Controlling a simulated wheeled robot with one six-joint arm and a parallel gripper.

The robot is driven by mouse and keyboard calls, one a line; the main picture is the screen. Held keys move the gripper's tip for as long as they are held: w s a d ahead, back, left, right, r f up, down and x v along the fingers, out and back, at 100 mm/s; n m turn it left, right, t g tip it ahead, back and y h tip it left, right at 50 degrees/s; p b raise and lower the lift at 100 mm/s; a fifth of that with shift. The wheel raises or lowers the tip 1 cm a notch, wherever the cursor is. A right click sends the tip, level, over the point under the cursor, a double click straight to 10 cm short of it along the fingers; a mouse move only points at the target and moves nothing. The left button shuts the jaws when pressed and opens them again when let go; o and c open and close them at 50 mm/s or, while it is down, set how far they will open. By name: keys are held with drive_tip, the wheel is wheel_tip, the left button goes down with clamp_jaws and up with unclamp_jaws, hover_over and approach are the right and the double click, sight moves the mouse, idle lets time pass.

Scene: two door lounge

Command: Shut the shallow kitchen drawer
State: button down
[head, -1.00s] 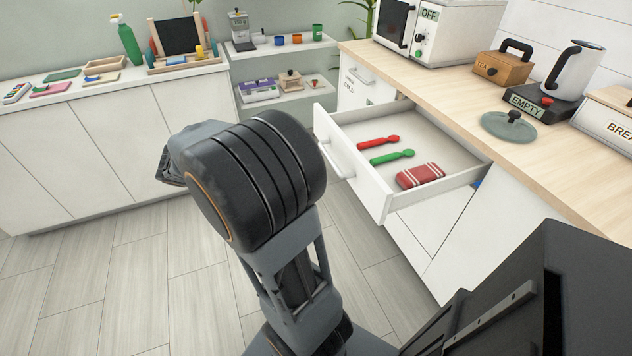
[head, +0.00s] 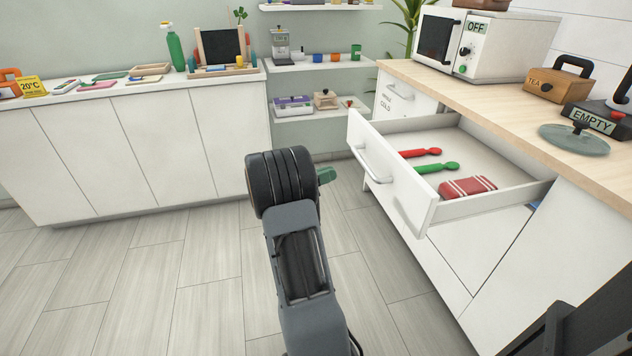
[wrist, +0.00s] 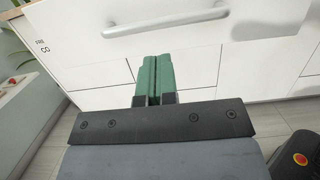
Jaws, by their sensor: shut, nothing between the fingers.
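The shallow kitchen drawer (head: 400,185) is pulled well out from under the wooden counter in the head view. A red spoon (head: 421,153), a green spoon (head: 438,168) and a folded red striped cloth (head: 467,187) lie in it. Its white front and bar handle (head: 376,165) face left; the handle also shows at the top of the wrist view (wrist: 165,28). My gripper (wrist: 152,60) has green fingers pressed together, shut and empty, below the handle in the wrist picture. In the head view my gripper (head: 327,175) is left of the drawer front, apart from it, partly hidden by my wrist.
The counter (head: 480,100) holds a microwave (head: 485,45), a tea box (head: 557,82) and a glass lid (head: 573,138). A white cabinet (head: 150,150) runs along the left wall. The tiled floor (head: 130,270) left of the drawer is clear.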

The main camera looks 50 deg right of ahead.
drive_tip(key=b+x, duration=0.1)
drive_tip(key=x, duration=0.6)
drive_tip(key=shift+d, duration=0.2)
drive_tip(key=shift+s+d, duration=0.15)
drive_tip(key=shift+s, duration=0.1)
